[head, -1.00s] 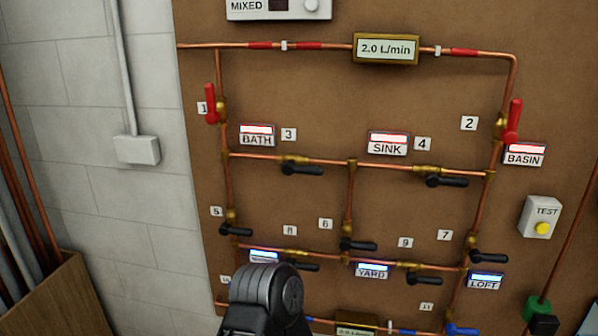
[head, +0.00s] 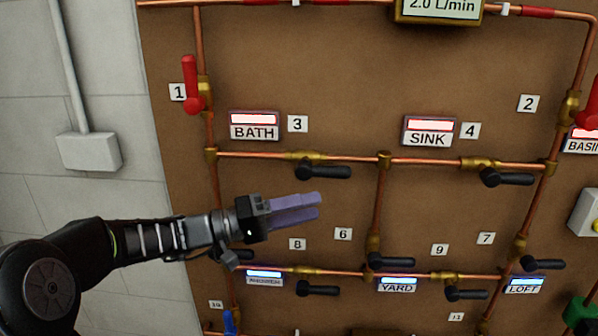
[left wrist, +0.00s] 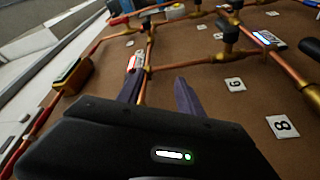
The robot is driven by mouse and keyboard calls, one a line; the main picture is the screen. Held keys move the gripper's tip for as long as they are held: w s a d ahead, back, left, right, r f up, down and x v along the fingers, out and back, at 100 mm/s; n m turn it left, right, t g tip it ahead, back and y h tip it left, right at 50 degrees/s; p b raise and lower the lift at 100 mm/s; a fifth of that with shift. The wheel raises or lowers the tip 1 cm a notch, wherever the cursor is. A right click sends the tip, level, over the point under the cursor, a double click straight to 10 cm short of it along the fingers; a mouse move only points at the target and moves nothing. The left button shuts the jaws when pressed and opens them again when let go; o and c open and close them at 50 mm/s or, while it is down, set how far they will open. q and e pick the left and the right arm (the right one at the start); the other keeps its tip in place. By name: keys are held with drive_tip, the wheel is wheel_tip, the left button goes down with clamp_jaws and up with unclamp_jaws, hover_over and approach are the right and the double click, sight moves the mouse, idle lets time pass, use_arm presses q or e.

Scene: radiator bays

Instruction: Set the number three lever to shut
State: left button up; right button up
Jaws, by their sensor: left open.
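The number three lever (head: 323,171) is a black handle on a brass valve in the upper horizontal copper pipe. It points right, nearly along the pipe and slightly below it. Its number 3 tag (head: 298,124) is above it, beside the BATH label (head: 254,126). My left gripper (head: 319,206) has purple fingers, is open and empty, and is below the lever, apart from it in the picture. In the left wrist view the left gripper's fingers (left wrist: 158,92) are spread before the board. My right gripper is not in view.
The number four lever (head: 506,177) is to the right on the same pipe. The number six lever (head: 391,262) and number eight lever (head: 317,289) are below. A red lever (head: 191,85) is at upper left. A grey wall box (head: 89,151) is at left.

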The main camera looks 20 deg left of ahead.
sight(328, 173)
use_arm(q)
drive_tip(key=shift+m+t+h, duration=0.4)
drive_tip(key=shift+m+t, duration=0.1)
drive_tip(key=shift+m, duration=0.1)
drive_tip(key=r, duration=0.1)
drive_tip(key=a+r, duration=0.1)
drive_tip(key=r, duration=0.1)
drive_tip(key=a+r, duration=0.1)
drive_tip(key=r, duration=0.1)
drive_tip(key=shift+s+a, duration=0.15)
drive_tip(key=shift+s, duration=0.05)
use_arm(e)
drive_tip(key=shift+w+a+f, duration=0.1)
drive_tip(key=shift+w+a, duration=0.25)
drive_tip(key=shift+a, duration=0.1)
use_arm(q)
drive_tip(key=p+x, duration=0.3)
drive_tip(key=x, duration=0.4)
drive_tip(key=shift+w+d, duration=0.25)
drive_tip(key=shift+d, duration=0.1)
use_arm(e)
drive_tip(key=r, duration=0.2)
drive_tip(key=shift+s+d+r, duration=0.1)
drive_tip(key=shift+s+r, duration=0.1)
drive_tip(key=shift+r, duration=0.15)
use_arm(q)
drive_tip(key=shift+c, duration=0.3)
clamp_jaws()
